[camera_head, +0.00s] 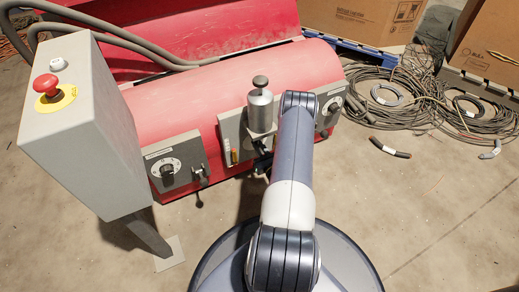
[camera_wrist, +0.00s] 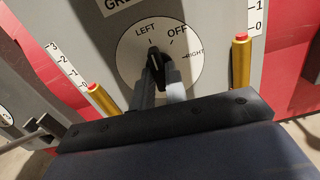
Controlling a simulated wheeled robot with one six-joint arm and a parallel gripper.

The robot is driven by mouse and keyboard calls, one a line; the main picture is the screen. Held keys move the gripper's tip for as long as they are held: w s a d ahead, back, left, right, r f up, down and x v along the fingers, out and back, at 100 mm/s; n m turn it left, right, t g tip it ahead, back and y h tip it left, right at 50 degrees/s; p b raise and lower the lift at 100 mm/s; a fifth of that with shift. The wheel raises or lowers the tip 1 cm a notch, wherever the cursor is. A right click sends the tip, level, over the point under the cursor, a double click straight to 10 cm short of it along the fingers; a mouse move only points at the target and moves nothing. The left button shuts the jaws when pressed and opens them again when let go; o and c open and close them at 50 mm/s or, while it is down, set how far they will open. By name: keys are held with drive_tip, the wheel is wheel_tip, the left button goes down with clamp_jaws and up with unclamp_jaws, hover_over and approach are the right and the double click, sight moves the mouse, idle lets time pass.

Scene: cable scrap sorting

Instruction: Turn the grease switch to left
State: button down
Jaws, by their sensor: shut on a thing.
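The grease switch (camera_wrist: 155,62) is a black knob on a round white dial marked LEFT, OFF and RIGHT, seen in the wrist view. The knob's upper end points up, close to the mark under LEFT and away from OFF. My gripper (camera_wrist: 161,78) is shut on the knob, one finger on each side of it. In the head view my gripper (camera_head: 262,163) is at the panel under the metal cylinder (camera_head: 260,110). My arm and the cylinder hide the dial there.
Two yellow tubes with red tops (camera_wrist: 104,99) (camera_wrist: 241,62) stand beside numbered scales on either side of the dial. Another panel with a dial (camera_head: 167,171) and lever is at left, near the grey emergency-stop box (camera_head: 72,140). Coiled cables (camera_head: 395,105) lie at right.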

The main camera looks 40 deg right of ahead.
drive_tip(key=shift+n, duration=0.4)
drive_tip(key=c, duration=1.4)
unclamp_jaws()
drive_tip(key=shift+c, duration=0.2)
